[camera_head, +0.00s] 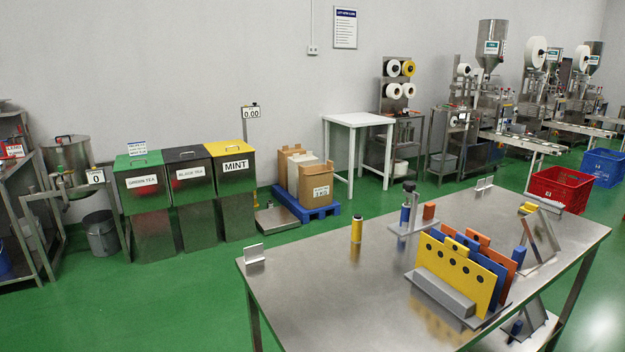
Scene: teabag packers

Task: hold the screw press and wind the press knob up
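A small device that looks like the screw press (407,229) stands upright on the steel table, toward its back middle. It has a pale flat base and an upright post. A dark knob (409,186) sits at its top. The thread and the gap under the knob are too small to make out. Neither of my grippers is in view, and nothing is seen touching the press.
The steel table (320,290) is clear at its left and front. A yellow cylinder (356,229) stands left of the press. A rack (442,293) of yellow, blue and orange boards stands in front of it. A tilted metal plate (541,236) is at the right.

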